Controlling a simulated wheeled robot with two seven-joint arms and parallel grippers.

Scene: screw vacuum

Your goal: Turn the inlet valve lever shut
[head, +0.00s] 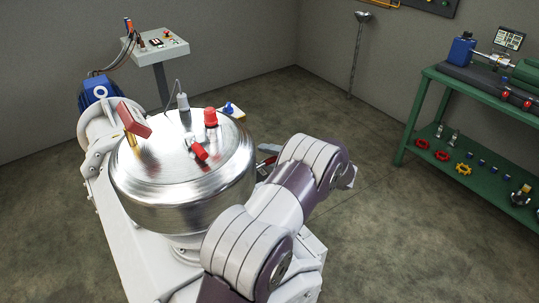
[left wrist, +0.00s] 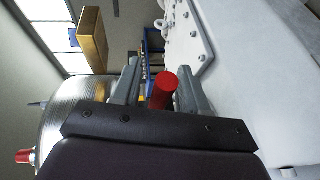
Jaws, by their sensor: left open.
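A red round-ended grip (left wrist: 164,88), seemingly the inlet valve lever, shows between the fingers of my left gripper (left wrist: 160,74) in the left wrist view. The fingers are apart, one on each side of it; I cannot tell whether either touches it. In the head view a bit of red (head: 269,148) shows beside the right side of the silver tank (head: 180,205), mostly hidden by my left arm. My left gripper is largely hidden there too. The valve body is not clearly visible. My right gripper is not in view.
The tank lid carries a red cap (head: 210,117), a red handle (head: 199,152) and a red block (head: 134,119) on a brass stem. A control stand (head: 157,50) is behind. A green bench (head: 428,110) stands at right, with open floor between.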

